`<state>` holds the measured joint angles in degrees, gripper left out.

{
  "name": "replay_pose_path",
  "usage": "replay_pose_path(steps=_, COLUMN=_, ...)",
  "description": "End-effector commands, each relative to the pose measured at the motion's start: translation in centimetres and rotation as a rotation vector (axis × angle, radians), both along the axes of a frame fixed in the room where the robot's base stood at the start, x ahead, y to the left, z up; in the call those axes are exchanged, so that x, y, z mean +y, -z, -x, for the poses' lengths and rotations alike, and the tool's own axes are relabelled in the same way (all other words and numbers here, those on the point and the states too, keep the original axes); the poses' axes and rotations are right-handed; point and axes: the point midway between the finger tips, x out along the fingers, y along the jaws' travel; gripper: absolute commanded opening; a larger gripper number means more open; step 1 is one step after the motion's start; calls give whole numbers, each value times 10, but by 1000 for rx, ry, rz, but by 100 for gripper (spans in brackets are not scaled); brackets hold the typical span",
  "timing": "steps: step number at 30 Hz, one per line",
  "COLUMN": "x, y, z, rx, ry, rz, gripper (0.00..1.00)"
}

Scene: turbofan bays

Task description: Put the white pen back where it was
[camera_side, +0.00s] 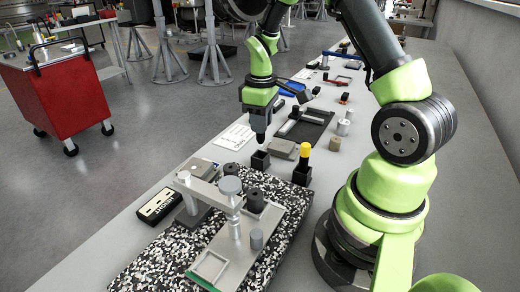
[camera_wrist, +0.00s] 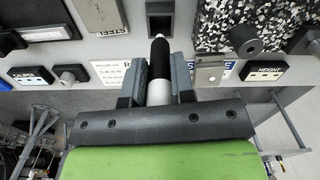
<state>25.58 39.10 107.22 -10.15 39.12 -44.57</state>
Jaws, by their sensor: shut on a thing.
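In the wrist view, my gripper (camera_wrist: 156,88) is shut on the white pen (camera_wrist: 158,93), which has a black grip section and a pale tip pointing away from my jaws. A black square holder (camera_wrist: 160,7) with a dark opening lies just beyond the tip. In the side view, my gripper (camera_side: 261,122) points down over the empty-looking black holder (camera_side: 260,161), with a small gap between.
A second black holder (camera_side: 302,175) with a yellow-topped item (camera_side: 305,150) stands to the right. A speckled plate (camera_side: 140,272) bearing a metal gauge stand (camera_side: 234,215) lies in front. A grey block (camera_side: 281,148) sits close behind the holder. A white card (camera_side: 233,136) lies left.

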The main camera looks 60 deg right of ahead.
Motion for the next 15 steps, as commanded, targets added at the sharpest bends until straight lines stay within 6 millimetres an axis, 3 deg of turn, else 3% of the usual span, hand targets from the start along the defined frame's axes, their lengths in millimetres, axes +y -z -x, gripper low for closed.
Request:
replay_pose_path(steps=12, x=1, y=56, z=0, rx=2, ry=0, rz=-2, gripper=0)
replay_pose_path(steps=15, x=1, y=61, z=0, rx=-1, ry=1, rz=-1, gripper=0)
